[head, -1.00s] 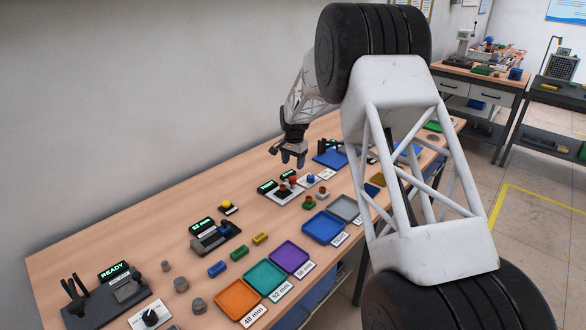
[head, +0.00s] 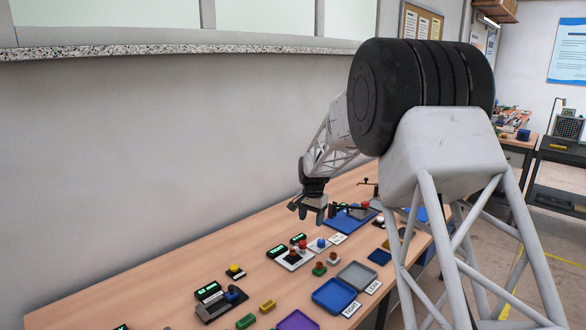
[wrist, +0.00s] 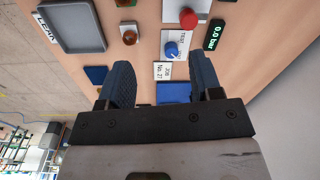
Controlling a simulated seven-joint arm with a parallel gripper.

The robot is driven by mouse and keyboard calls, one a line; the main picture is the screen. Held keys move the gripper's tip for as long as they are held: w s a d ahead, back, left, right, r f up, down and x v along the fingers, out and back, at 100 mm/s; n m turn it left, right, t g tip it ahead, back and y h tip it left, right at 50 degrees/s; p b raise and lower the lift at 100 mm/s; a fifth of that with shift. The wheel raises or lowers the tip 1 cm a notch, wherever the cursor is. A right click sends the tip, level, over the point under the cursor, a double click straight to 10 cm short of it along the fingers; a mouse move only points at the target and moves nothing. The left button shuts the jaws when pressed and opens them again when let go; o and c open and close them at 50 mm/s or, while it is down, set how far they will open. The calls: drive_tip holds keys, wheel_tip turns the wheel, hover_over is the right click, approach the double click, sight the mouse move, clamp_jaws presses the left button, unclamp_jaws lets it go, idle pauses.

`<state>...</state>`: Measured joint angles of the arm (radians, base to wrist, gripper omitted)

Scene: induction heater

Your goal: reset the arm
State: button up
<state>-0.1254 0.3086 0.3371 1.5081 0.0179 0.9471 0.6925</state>
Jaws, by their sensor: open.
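My gripper (head: 320,216) is above the far part of the wooden bench (head: 150,290) in the head view, pointing down. In the wrist view my gripper (wrist: 158,88) has its two dark fingers spread wide apart with nothing between them. Beyond the fingers lie a blue button (wrist: 171,49), a red button (wrist: 188,18) and part of a blue mat (wrist: 173,92). My arm covers part of the bench's far right side in the head view.
The wall stands behind the bench. The bench's left stretch has open wood.

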drive_tip(key=s+d+r+n, duration=0.1)
drive_tip(key=s+d+r, duration=0.3)
drive_tip(key=s, duration=0.6)
drive_tip(key=s+d+r+n+t, duration=0.1)
drive_tip(key=s+r, duration=0.6)
drive_tip(key=s, duration=0.2)
drive_tip(key=s+d+r+n, duration=0.1)
drive_tip(key=s+d+r, duration=0.3)
drive_tip(key=s, duration=0.6)
drive_tip(key=s+d+f+n, duration=0.1)
drive_tip(key=s, duration=1.4)
drive_tip(key=s+d+n+t, duration=0.1)
drive_tip(key=s+d+n, duration=0.1)
drive_tip(key=s, duration=1.3)
drive_tip(key=shift+s+f, duration=0.4)
